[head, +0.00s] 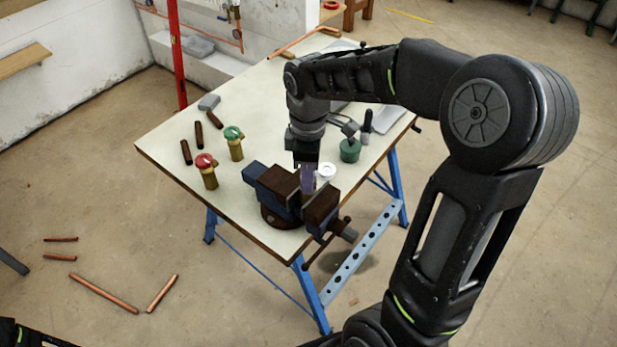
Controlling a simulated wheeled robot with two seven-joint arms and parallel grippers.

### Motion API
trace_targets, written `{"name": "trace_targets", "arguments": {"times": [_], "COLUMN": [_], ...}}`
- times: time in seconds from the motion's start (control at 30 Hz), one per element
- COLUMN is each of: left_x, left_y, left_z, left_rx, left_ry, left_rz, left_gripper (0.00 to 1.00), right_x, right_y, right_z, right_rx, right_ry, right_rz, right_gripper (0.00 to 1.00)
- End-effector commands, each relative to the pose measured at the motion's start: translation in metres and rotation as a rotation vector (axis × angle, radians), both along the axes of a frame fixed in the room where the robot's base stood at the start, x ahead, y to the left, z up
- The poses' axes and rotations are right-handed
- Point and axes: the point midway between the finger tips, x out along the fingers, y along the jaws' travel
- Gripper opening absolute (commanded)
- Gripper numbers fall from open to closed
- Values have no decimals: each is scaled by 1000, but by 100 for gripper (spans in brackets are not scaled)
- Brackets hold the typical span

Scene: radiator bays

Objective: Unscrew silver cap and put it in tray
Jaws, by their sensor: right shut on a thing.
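My right gripper (307,174) points straight down over the blue and brown vise (268,184) near the table's front corner. Its fingers are shut on a small piece between the vise jaws, which I take to be the silver cap; the fingers and jaws hide most of it. I cannot tell how far it is unscrewed. A light grey, flat, tray-like surface (386,118) lies at the table's right side, partly behind my arm; I cannot tell for sure that it is the tray. My left gripper is out of view.
On the table (180,126) stand a red-topped brass valve (209,178), a green-topped one (235,153), a white roll (326,171) and a green container (350,150). Dark brown tubes (186,152) lie at the left. Copper pipes (103,293) lie on the floor.

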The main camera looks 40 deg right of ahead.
Motion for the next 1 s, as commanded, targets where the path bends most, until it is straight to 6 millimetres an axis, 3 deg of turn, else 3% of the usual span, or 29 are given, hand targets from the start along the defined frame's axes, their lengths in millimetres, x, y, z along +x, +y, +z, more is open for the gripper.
{"name": "trace_targets", "arguments": {"times": [0.27,1.0], "left_x": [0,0], "left_y": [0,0], "left_z": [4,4], "left_rx": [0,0], "left_ry": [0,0], "left_rz": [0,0], "left_gripper": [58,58], "right_x": [0,0], "right_y": [0,0], "right_z": [0,31], "right_rx": [1,-1], "right_ry": [1,-1], "right_rz": [517,514], "right_gripper": [0,0]}}
